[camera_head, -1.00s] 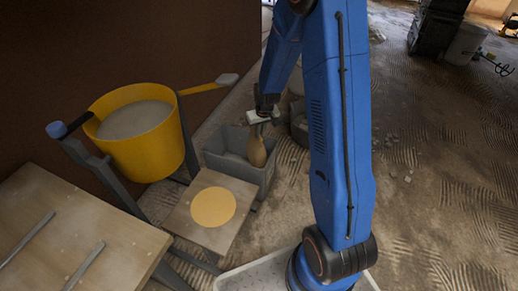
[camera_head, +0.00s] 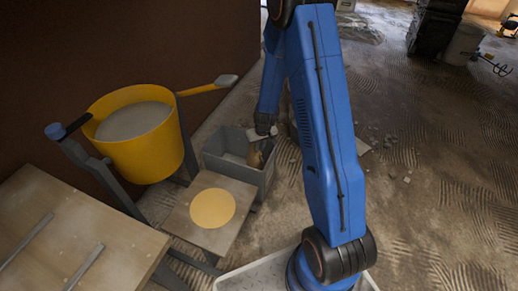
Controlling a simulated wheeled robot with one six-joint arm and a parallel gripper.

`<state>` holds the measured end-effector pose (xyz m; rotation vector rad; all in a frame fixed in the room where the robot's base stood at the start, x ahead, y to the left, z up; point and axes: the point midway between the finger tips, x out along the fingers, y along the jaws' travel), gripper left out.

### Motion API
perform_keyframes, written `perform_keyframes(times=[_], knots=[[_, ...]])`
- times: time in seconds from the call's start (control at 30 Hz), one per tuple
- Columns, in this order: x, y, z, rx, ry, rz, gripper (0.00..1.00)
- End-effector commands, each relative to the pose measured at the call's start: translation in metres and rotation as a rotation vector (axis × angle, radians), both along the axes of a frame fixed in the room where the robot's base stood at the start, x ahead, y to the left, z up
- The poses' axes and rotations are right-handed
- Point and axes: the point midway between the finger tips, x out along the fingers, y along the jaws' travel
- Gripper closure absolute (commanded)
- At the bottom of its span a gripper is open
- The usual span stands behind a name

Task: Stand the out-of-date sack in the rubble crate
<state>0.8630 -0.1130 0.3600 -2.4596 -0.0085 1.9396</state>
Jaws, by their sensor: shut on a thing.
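My gripper (camera_head: 262,134) is at the right part of the grey crate (camera_head: 218,160), pointing down. It is shut on a tan sack (camera_head: 255,157), which hangs below it inside the crate's opening, near the right wall. The sack looks roughly upright. My arm and gripper hide its top, and the crate wall hides its lower end, so I cannot tell whether it touches the crate floor. The crate's floor looks pale where it shows on the left. No date or print on the sack can be read.
A yellow tub (camera_head: 152,152) of grey plaster sits on a stand left of the crate. A low wooden board (camera_head: 188,222) with a yellow disc (camera_head: 213,208) lies in front of the crate. A wooden table (camera_head: 70,225) is at lower left. Rubble bits (camera_head: 391,172) lie on the right floor.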

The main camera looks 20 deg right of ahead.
Motion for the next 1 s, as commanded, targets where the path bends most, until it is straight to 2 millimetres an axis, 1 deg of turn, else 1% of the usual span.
perform_keyframes(times=[0.33, 0.9, 0.93, 1.0], knots=[[0.001, 0.0, -0.001, -0.001, -0.003, -0.001, 1.0], [0.001, 0.0, -0.013, -0.001, -0.002, -0.001, 1.0], [0.0, 0.0, -0.014, -0.001, 0.0, 0.0, 0.87], [0.0, 0.0, -0.014, -0.001, -0.001, 0.0, 0.71]])
